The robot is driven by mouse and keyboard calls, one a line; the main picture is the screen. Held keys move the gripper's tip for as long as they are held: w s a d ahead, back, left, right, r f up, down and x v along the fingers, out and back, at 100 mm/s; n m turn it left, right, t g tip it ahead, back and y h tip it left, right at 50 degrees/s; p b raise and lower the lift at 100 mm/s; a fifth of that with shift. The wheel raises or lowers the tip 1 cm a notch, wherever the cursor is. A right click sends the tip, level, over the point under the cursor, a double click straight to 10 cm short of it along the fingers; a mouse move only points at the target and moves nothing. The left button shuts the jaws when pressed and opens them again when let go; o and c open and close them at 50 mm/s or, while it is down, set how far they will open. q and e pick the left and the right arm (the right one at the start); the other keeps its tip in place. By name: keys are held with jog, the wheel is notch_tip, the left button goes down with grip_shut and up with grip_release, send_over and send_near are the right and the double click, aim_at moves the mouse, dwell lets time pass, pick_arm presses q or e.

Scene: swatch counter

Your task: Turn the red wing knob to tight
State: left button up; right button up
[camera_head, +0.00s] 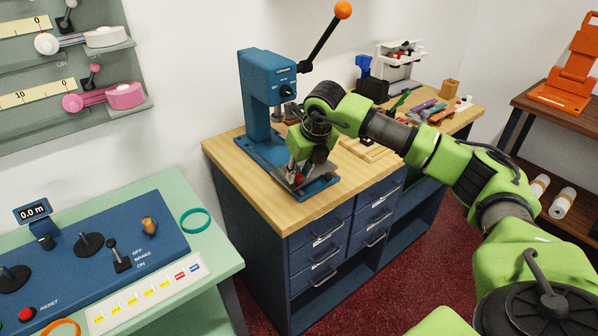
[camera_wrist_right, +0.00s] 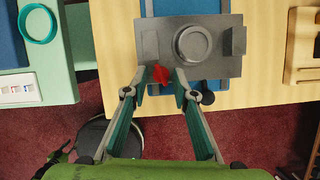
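The red wing knob (camera_wrist_right: 161,74) is on the near edge of a grey metal plate (camera_wrist_right: 158,60) on the blue press (camera_head: 262,95). In the wrist view my right gripper (camera_wrist_right: 160,82) reaches over the counter edge with its fingertips apart, one on each side of the knob. A small gap seems to show beside the knob; I see no firm contact. In the head view my right gripper (camera_head: 297,178) is low at the front of the press, and a bit of red shows there. Any tight marking is not readable. My left gripper is not in view.
The press stands on a wooden counter (camera_head: 225,163) above blue drawers. Its black lever with an orange ball (camera_head: 343,10) rises up right. A green console table (camera_head: 202,250) with a teal ring (camera_head: 196,220) is at left. Wooden pieces (camera_head: 368,150) lie right of the press.

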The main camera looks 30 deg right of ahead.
jog(key=v, duration=1.2)
jog(key=shift+a, duration=0.1)
jog(key=shift+c, duration=0.4)
